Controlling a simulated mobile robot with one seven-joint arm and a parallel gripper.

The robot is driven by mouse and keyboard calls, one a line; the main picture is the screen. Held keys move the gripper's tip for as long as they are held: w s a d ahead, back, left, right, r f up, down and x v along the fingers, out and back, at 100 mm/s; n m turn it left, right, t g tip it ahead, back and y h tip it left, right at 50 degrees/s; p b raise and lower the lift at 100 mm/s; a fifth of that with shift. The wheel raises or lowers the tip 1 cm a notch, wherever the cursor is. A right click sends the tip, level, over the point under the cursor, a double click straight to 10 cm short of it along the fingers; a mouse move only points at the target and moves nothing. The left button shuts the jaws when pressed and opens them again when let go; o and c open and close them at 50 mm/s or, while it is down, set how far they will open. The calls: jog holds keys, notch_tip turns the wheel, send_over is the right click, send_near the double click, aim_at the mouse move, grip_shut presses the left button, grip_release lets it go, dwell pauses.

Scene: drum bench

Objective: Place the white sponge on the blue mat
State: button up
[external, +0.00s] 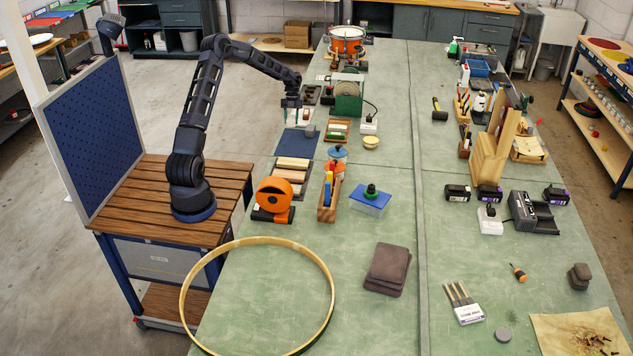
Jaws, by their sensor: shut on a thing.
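The blue mat (291,149) lies flat near the left edge of the green bench. My gripper (292,121) is above the far left part of the mat, pointing down. It is shut on a small pale thing, which looks like the white sponge, though it is too small here to make out clearly. I cannot tell whether the thing touches the mat. A small grey block (310,131) sits at the mat's far right corner, right of my gripper.
Wooden and dark blocks (291,171) lie just in front of the mat. A tray with blocks (337,130) and a green machine (348,98) stand to its right. A blue-lidded box (371,199) and an orange tool (275,195) are nearer. The mat's middle is clear.

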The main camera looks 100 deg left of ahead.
aim_at(292, 133)
jog(key=shift+f, duration=2.6)
jog(key=shift+f, duration=0.15)
jog(key=o, duration=1)
jog(key=shift+c, duration=0.2)
jog(key=v, duration=1.2)
